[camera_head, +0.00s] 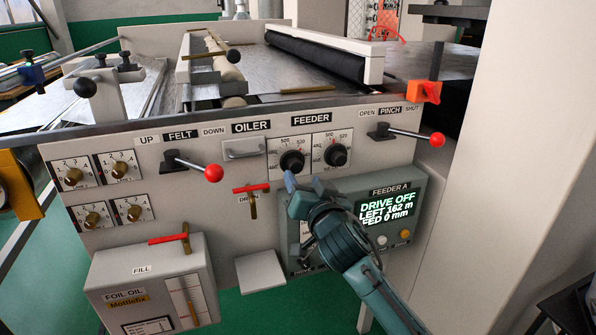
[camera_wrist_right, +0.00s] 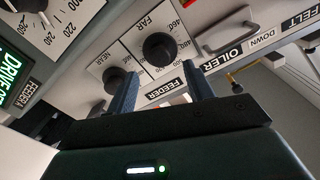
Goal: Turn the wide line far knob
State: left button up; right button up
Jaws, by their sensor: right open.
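The far knob (camera_head: 291,161) is a round black knob on a white scale plate under the FEEDER label. In the right wrist view the far knob (camera_wrist_right: 158,47) has the word FAR beside it. My right gripper (camera_head: 303,182) is just below the knob in the head view. In the right wrist view its two fingers (camera_wrist_right: 163,90) are spread apart with nothing between them, and the knob is beyond the tips. I cannot tell a wide line on the knob. My left gripper is not in view.
The near knob (camera_head: 336,155) is close beside the far knob. A red-ended pinch lever (camera_head: 437,140) and a red-ended felt lever (camera_head: 213,173) stick out on either side. The feeder A display (camera_head: 388,207) reads DRIVE OFF. My right arm covers part of its box.

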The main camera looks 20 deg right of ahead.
aim_at(296, 168)
jog(key=w, duration=0.5)
jog(key=shift+w, duration=0.35)
jog(key=shift+c, duration=0.2)
jog(key=c, duration=0.9)
